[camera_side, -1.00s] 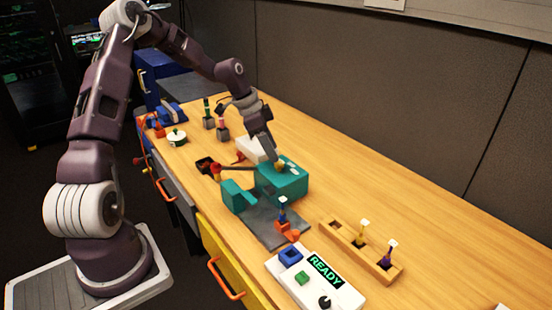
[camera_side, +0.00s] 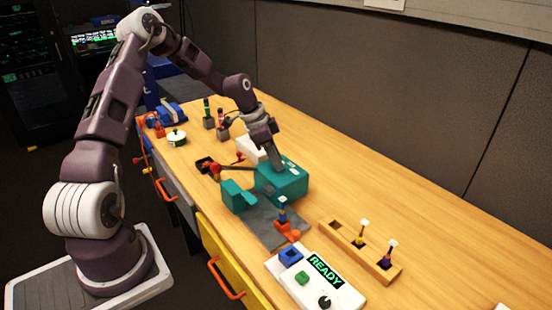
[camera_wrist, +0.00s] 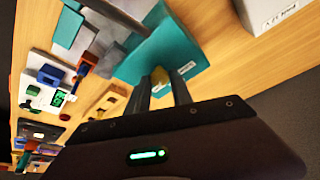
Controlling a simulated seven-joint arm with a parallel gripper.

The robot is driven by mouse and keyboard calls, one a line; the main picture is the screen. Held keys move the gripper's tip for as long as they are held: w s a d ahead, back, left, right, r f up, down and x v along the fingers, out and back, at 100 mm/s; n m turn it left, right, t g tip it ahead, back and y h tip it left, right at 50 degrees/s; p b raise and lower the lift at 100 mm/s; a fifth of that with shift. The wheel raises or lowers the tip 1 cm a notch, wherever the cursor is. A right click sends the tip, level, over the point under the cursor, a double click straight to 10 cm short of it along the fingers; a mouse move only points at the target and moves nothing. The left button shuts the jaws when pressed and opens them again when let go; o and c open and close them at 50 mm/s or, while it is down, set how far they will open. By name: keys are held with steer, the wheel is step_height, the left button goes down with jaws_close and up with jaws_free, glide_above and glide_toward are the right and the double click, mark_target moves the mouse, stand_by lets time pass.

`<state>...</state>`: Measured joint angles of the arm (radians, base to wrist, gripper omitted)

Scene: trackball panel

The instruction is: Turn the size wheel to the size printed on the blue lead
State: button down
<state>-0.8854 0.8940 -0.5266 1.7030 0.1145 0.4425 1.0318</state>
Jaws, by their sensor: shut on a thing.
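In the wrist view, a yellow knob (camera_wrist: 160,76), which looks like the size wheel, sits on the teal block (camera_wrist: 183,45) beside a white label. My gripper (camera_side: 274,164) is over the block, its fingers (camera_wrist: 160,86) closed around the knob. The knob is hidden in the side view. The blue lead (camera_side: 283,213) stands upright in an orange holder (camera_side: 288,231), with a white tag on top. Its printed size is too small to read.
A white panel (camera_side: 345,296) with a screen reading READY is at the front. A wooden rack (camera_side: 385,273) holds yellow and purple leads. The bench right of the block is clear.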

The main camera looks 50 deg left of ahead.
steer(key=shift+n, duration=0.3)
steer(key=n+y, duration=0.1)
steer(key=n, duration=0.1)
steer(key=n+y, duration=0.1)
steer(key=n, duration=0.1)
steer(key=shift+s+d+n+t, duration=0.1)
steer(key=shift+d+n+t, duration=0.1)
steer(key=shift+n+t, duration=0.1)
steer(key=n, duration=0.2)
steer(key=n+y, duration=0.1)
steer(key=n, duration=0.1)
steer(key=shift+d+y, duration=0.15)
steer(key=shift+y, duration=0.15)
steer(key=shift+n, duration=0.4)
steer(key=c, duration=1.1)
jaws_free()
steer(key=shift+c, duration=0.2)
steer(key=v, duration=0.7)
